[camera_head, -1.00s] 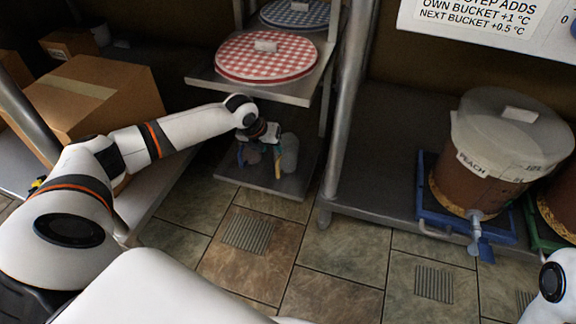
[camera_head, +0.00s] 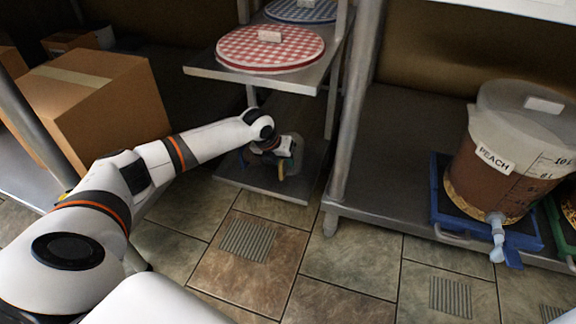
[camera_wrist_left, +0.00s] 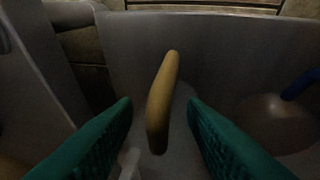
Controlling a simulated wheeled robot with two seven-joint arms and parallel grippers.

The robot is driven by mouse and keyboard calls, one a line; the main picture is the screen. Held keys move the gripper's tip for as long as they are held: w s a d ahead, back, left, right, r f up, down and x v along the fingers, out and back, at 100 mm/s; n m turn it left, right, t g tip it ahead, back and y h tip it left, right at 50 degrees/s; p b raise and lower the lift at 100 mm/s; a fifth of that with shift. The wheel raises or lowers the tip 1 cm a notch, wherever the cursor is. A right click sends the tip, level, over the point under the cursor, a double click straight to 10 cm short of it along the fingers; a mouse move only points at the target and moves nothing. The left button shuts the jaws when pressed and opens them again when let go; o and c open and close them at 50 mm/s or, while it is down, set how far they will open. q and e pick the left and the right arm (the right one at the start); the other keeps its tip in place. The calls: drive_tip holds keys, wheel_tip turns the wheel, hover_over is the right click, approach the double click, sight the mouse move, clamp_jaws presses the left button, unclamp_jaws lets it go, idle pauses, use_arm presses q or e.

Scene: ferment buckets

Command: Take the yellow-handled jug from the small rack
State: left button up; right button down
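The yellow-handled jug (camera_head: 294,150) stands on the lower shelf of the small rack (camera_head: 300,192), mostly hidden behind my left gripper (camera_head: 276,168). In the left wrist view its yellow handle (camera_wrist_left: 163,103) stands upright between the two teal finger pads of my left gripper (camera_wrist_left: 160,125). The fingers are open, one on each side of the handle, with a visible gap on both sides. The translucent grey jug wall (camera_wrist_left: 215,60) spreads behind the handle. My right gripper is out of view.
A blue handle (camera_wrist_left: 301,84) shows at the right in the wrist view. Above the jug, a rack shelf (camera_head: 300,83) holds a red-checked round lid (camera_head: 270,52). A metal post (camera_head: 348,130) stands right of the rack. A cardboard box (camera_head: 100,110) sits left, and a peach bucket (camera_head: 495,170) right.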

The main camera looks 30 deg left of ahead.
use_arm(q)
clamp_jaws()
idle(0.3)
